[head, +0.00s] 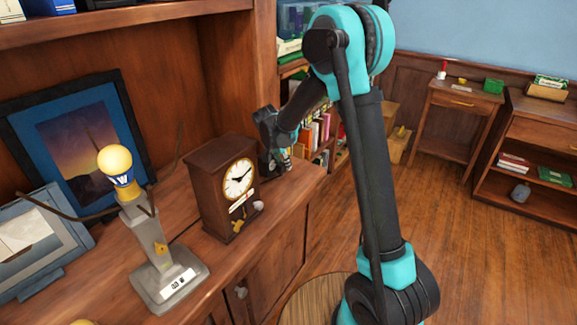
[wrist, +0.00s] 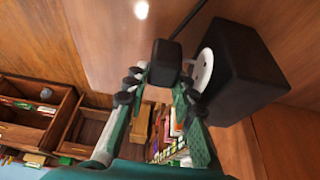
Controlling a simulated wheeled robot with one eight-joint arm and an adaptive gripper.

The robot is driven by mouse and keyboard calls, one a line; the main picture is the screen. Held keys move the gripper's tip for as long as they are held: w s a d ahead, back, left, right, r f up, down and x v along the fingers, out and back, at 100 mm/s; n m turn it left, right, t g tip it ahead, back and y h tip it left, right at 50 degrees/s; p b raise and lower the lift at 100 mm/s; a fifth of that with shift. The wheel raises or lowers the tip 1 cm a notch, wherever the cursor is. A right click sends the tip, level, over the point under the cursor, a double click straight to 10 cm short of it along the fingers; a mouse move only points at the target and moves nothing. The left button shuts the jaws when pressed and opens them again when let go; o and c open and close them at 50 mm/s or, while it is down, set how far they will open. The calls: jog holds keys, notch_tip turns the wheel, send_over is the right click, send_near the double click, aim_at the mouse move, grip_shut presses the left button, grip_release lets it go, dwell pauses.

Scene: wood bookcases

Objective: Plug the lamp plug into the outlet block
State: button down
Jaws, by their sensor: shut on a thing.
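In the wrist view my gripper (wrist: 160,78) is shut on the black lamp plug (wrist: 166,60), with a finger on either side of it. A dark cord runs up and right from the plug. The outlet block (wrist: 247,70) is a black box just right of the plug, with a round white socket face (wrist: 203,69) turned toward it. In the head view my gripper (head: 283,156) is low over the cabinet top, right of the clock. The lamp (head: 157,250) stands at the front left.
A wooden clock (head: 228,190) stands between the lamp and my gripper. The cabinet top (head: 285,195) ends at an edge near my arm. Shelves with books (head: 318,135) and open floor (head: 470,220) lie beyond.

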jog(key=shift+w+a, duration=0.35)
jog(key=shift+a, duration=0.2)
jog(key=shift+w+a+r, duration=0.1)
jog(key=shift+w+a, duration=0.15)
jog(key=shift+a, duration=0.25)
jog(key=shift+w+a+r, duration=0.1)
jog(key=shift+w+a, duration=0.15)
jog(key=shift+a, duration=0.25)
dwell(2.1)
jog(key=c, duration=1.2)
grip_release()
jog(key=shift+r, duration=0.4)
notch_tip(320, 180, up, 8)
jog(key=s+d, duration=0.1)
jog(key=shift+d, duration=0.3)
jog(key=shift+s+d+r, duration=0.15)
jog(key=shift+d+r, duration=0.2)
jog(key=shift+r, duration=0.15)
jog(key=shift+d, duration=0.1)
